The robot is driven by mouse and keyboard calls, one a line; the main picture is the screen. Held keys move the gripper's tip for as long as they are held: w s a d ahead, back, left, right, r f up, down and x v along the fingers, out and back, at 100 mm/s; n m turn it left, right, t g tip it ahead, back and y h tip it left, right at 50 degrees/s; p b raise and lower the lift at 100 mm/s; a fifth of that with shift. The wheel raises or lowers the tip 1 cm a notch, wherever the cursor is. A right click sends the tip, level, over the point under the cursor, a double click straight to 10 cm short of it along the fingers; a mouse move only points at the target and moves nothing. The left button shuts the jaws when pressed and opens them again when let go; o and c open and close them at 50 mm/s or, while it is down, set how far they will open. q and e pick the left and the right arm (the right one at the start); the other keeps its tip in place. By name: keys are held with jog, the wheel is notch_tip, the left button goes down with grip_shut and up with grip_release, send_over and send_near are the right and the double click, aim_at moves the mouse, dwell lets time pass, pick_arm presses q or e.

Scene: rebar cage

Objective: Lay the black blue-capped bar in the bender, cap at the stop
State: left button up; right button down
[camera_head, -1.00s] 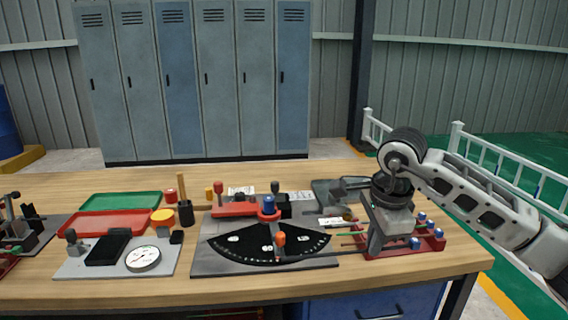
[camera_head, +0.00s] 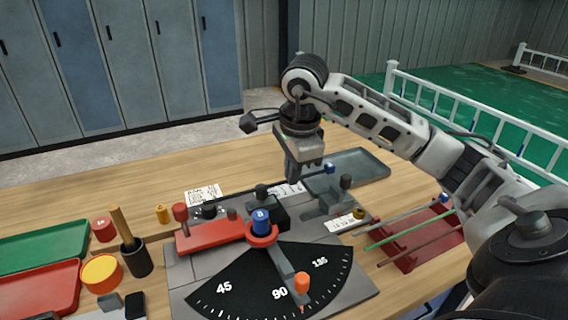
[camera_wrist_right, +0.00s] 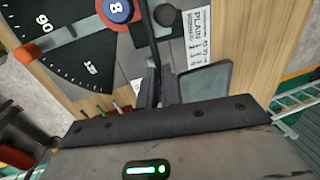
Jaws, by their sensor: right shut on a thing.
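The bender shows its black dial (camera_head: 250,290), marked with angles, on a grey plate. It has a blue numbered post (camera_head: 261,220), a red bar (camera_head: 210,237) and an orange-tipped lever (camera_head: 302,282). My right gripper (camera_head: 303,175) is above the bench behind the bender's right side. In the right wrist view its fingers (camera_wrist_right: 158,88) are shut on a thin black bar (camera_wrist_right: 150,45), which runs up past the bender's post. A small blue piece (camera_head: 330,168) shows beside the fingers; I cannot tell whether it is the bar's cap. My left gripper is out of view.
A red rack (camera_head: 430,240) with several bars, one green, stands at the right. Red (camera_head: 35,292) and green (camera_head: 45,243) trays and a black cup (camera_head: 136,258) are at the left.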

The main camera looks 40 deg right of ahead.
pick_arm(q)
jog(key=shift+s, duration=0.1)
pick_arm(e)
jog(key=shift+s, duration=0.1)
